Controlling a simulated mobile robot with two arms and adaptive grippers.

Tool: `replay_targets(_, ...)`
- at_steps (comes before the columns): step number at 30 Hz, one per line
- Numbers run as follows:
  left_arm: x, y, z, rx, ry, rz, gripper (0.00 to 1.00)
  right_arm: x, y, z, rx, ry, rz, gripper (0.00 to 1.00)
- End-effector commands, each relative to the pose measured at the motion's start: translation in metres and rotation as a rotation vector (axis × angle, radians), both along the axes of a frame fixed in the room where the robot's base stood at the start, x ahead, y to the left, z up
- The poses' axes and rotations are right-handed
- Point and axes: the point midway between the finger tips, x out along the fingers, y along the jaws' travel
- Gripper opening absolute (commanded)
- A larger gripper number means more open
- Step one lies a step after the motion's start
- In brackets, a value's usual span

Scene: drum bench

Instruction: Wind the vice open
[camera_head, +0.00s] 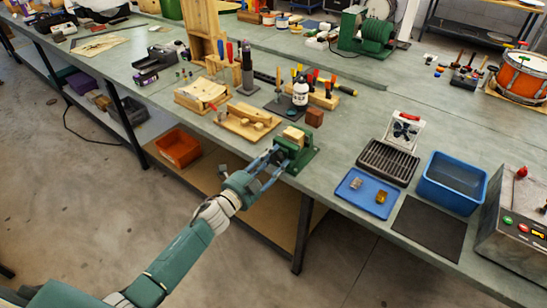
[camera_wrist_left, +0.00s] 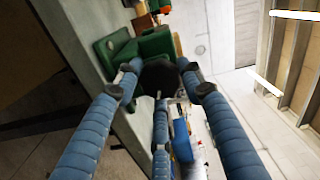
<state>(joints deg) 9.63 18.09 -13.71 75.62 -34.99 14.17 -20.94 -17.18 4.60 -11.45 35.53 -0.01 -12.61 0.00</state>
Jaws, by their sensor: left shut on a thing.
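The green vice (camera_head: 301,158) stands at the front edge of the bench, with a pale wooden block (camera_head: 293,134) at its jaws. My left gripper (camera_head: 272,158) is at the vice's front end, its blue fingers closed around the handle end, which is mostly hidden in the head view. In the left wrist view, the blue fingers (camera_wrist_left: 160,78) surround the dark round end of the vice handle (camera_wrist_left: 158,74). The green vice body (camera_wrist_left: 116,46) shows just beyond it. How wide the jaws stand is hard to tell. My right gripper is not in view.
A wooden board with a plane-like tool (camera_head: 247,123) lies left of the vice. A dark slotted tray (camera_head: 388,162), a blue tray (camera_head: 366,193) and a blue bin (camera_head: 451,183) are to the right. The floor in front of the vice is clear; an orange bin (camera_head: 179,148) sits below.

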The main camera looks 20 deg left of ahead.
Motion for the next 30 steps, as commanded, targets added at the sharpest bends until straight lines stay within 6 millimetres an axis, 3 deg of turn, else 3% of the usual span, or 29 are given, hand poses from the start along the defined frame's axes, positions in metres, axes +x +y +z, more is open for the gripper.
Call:
replay_targets(15, -0.002, -0.006, 0.002, -0.392, 0.142, -0.012, 0.13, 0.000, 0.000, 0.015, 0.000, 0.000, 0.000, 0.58)
replay_targets(30, 0.000, -0.007, 0.005, -0.521, 0.182, -0.015, 0.13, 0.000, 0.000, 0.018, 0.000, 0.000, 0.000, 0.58)
